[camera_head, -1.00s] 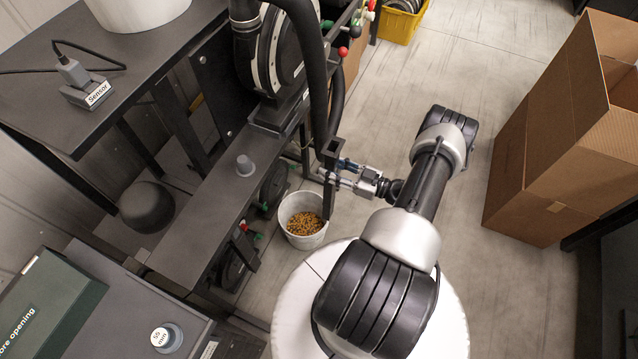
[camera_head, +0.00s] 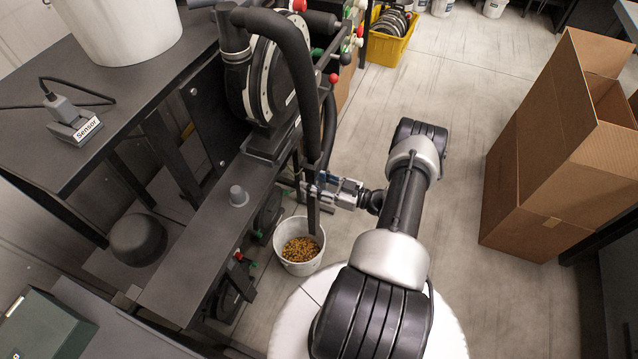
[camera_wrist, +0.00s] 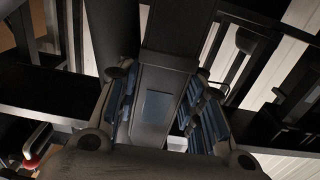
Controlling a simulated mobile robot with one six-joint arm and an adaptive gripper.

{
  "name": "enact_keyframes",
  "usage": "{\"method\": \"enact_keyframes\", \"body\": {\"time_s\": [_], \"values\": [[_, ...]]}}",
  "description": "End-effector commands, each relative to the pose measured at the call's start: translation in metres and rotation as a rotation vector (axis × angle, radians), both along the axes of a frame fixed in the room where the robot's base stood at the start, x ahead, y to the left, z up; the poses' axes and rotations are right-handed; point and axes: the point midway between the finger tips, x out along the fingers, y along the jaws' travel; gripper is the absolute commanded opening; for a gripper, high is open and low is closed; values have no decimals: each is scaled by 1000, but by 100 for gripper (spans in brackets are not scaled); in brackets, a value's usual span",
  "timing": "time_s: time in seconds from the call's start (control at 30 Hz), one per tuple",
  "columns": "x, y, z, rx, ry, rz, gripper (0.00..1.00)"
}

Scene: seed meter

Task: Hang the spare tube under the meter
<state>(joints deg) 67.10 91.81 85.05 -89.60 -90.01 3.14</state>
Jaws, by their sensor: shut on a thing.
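The meter (camera_head: 262,88) is a dark round housing with a pale ring, mounted on a black frame at upper left of centre in the head view. A thick black hose curves over its right side. My gripper (camera_head: 318,187) is shut on a dark, straight tube, seemingly the spare tube (camera_head: 313,212), which stands about upright just below the hose. In the wrist view the blue-padded fingers (camera_wrist: 160,110) lie on both sides of the grey, square-sided tube (camera_wrist: 155,125). Whether the tube's top touches anything above it cannot be told.
A white bucket of yellow grain (camera_head: 300,248) stands on the floor below the tube. A dark beam (camera_head: 190,250) with a grey knob runs left of it. Cardboard boxes (camera_head: 545,150) stand at right, a yellow crate (camera_head: 385,45) at the back. The floor between is clear.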

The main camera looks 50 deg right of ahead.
Motion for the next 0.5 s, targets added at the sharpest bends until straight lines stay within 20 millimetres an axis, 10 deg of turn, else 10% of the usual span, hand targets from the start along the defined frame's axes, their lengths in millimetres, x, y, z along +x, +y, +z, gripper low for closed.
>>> {"method": "enact_keyframes", "body": {"time_s": [0.5], "values": [[34,14,0,0,-1,2,0]]}}
